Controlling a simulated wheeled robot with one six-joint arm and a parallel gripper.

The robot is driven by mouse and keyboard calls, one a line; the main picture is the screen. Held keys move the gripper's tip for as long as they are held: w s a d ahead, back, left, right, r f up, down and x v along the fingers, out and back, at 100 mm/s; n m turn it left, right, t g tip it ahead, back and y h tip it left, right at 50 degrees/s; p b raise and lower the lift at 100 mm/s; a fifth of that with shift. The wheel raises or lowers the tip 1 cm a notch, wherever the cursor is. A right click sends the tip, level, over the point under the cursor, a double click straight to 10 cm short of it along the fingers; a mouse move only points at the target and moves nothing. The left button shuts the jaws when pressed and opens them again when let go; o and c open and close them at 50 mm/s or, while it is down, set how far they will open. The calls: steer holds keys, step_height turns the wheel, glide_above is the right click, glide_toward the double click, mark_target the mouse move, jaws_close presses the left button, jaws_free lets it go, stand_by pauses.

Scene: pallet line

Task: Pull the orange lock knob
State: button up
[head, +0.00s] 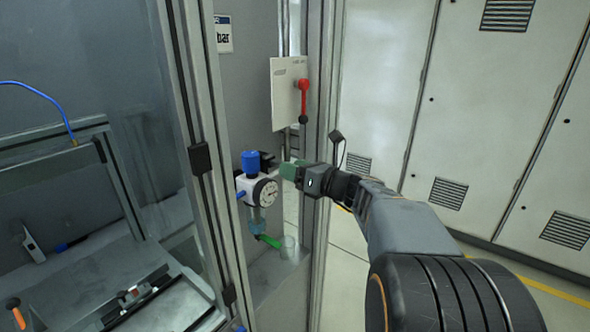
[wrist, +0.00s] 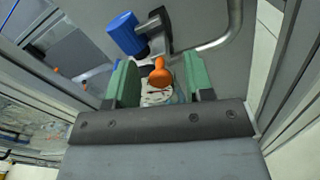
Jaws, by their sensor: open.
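The orange lock knob (wrist: 161,74) shows in the wrist view, between the green fingers of my open gripper (wrist: 159,78). Clear space shows on both sides of it, and neither finger visibly touches it. In the head view, my gripper (head: 288,171) is just right of the white gauge unit (head: 245,187) with its blue cap (head: 250,163). I do not make out the orange knob there. The blue cap also shows in the wrist view (wrist: 127,33), left of and beyond the knob.
Aluminium posts (head: 322,130) frame the opening. A bent metal pipe (wrist: 226,36) runs right of the knob.

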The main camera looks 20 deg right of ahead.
steer(key=b+v, duration=0.1)
steer(key=v, duration=1.2)
steer(key=shift+s+d+b, duration=0.2)
steer(key=shift+s+b, duration=0.15)
steer(key=shift+b, duration=0.05)
steer(key=s+a+f+n+g+h, duration=0.2)
steer(key=f+n+g, duration=0.2)
steer(key=f+n, duration=0.35)
steer(key=s+a+f+n+g+h, duration=0.1)
steer(key=s+f+n+g+h, duration=0.1)
steer(key=f+n+g, duration=0.45)
steer(key=s+a+f+n+h, duration=0.1)
steer(key=a+f+n+h, duration=0.1)
steer(key=a+n, duration=0.4)
steer(key=s+a+f+n+g+h, duration=0.1)
steer(key=a+n, duration=0.5)
steer(key=n, duration=0.7)
step_height(320, 180, down, 3)
steer(key=shift+s+a+r+h, duration=0.1)
steer(key=shift+s+a+h, duration=0.05)
steer(key=shift+s+h, duration=0.65)
